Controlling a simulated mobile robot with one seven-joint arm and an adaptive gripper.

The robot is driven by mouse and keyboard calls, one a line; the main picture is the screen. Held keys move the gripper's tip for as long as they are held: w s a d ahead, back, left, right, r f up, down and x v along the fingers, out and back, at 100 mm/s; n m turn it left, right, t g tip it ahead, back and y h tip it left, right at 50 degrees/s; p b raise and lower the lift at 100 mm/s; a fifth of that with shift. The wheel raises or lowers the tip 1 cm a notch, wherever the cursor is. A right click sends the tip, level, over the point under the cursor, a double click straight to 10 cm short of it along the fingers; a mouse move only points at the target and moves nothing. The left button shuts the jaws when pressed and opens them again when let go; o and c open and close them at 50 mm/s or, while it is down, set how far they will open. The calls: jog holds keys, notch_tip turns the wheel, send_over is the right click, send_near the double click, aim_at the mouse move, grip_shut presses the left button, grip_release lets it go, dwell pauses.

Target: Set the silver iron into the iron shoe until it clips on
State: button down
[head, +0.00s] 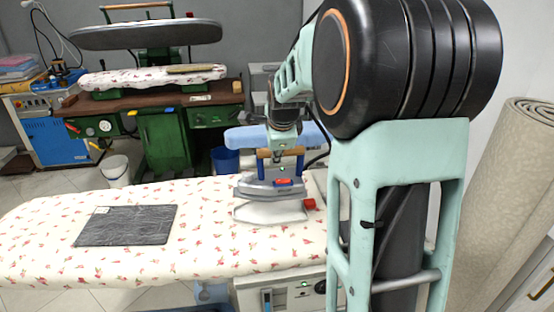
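The silver iron (258,187) has a brown handle with blue uprights and a small red part on top. It is just above the pale grey iron shoe (268,212), roughly lined up with it. I cannot tell whether they touch. The shoe lies on the floral ironing board, with a red piece (309,203) at its right end. My gripper (281,153) points down at the iron's handle and appears shut on its middle. The fingertips are small and partly merge with the handle.
A dark mat (126,225) lies on the left of the floral board (45,240). A control box (285,292) is under the board's front. A green press (165,135) and a blue machine (55,130) stand behind. A rolled rug (510,190) stands at right.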

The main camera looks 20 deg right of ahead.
aim_at(274, 177)
jog(key=shift+w+f+b, duration=0.15)
jog(key=shift+f+b, duration=1.05)
jog(key=shift+f, duration=0.3)
jog(key=shift+w+f+b, duration=0.15)
jog(key=shift+f+b, duration=1)
jog(key=shift+f, duration=0.3)
jog(key=shift+s+r, duration=0.1)
jog(key=shift+f+b, duration=0.95)
jog(key=shift+b, duration=0.05)
dwell(1.4)
jog(key=shift+s+a+f, duration=0.1)
jog(key=shift+s+f, duration=0.1)
jog(key=shift+f, duration=0.2)
dwell(0.7)
jog(key=shift+r, duration=0.1)
